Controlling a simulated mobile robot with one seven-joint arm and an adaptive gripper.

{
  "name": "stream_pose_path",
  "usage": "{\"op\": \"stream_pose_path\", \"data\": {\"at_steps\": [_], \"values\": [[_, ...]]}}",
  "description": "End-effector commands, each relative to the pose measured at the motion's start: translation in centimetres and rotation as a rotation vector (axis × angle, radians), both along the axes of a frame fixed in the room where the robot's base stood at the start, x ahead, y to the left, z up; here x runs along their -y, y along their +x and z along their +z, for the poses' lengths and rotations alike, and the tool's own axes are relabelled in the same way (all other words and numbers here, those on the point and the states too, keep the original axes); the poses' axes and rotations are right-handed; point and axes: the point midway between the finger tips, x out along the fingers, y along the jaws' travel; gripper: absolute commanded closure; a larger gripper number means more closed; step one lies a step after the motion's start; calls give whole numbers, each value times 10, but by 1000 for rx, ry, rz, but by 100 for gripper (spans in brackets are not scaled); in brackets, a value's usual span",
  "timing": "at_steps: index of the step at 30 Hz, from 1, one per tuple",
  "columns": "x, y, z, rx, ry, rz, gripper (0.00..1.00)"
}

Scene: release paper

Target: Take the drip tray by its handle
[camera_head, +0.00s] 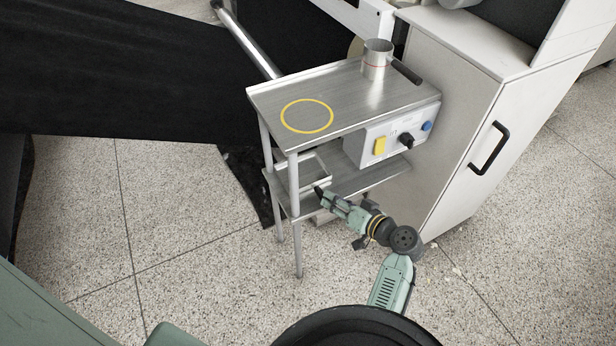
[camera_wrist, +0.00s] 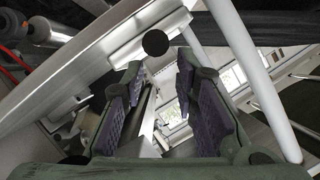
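The drip tray (camera_head: 313,162) is a shallow metal tray on the lower shelf (camera_head: 368,184) of a steel stand, at the shelf's left end. The upper shelf and a front leg partly cover it, and I cannot make out its handle clearly. My gripper (camera_head: 321,191) is at the front edge of the lower shelf, close to the tray's near side. In the wrist view my gripper (camera_wrist: 158,75) shows two purple-padded fingers standing apart, with a gap between them. Grey metal surfaces show through that gap. I cannot tell whether either finger touches the tray.
The upper shelf (camera_head: 345,95) carries a metal cup (camera_head: 377,63) and a yellow ring mark (camera_head: 307,116). A control box (camera_head: 392,135) hangs under its right side. Stand legs (camera_head: 295,220) rise beside my gripper. A white cabinet (camera_head: 455,125) stands right. Floor in front is clear.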

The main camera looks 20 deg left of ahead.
Motion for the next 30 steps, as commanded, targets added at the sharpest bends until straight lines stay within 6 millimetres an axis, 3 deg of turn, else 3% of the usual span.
{"op": "stream_pose_path", "data": {"at_steps": [12, 21, 30], "values": [[-42, 19, -19, 0, 0, 3, 73], [-46, 22, -23, 2, -1, 0, 73], [-46, 22, -23, 1, 0, 0, 92]]}}
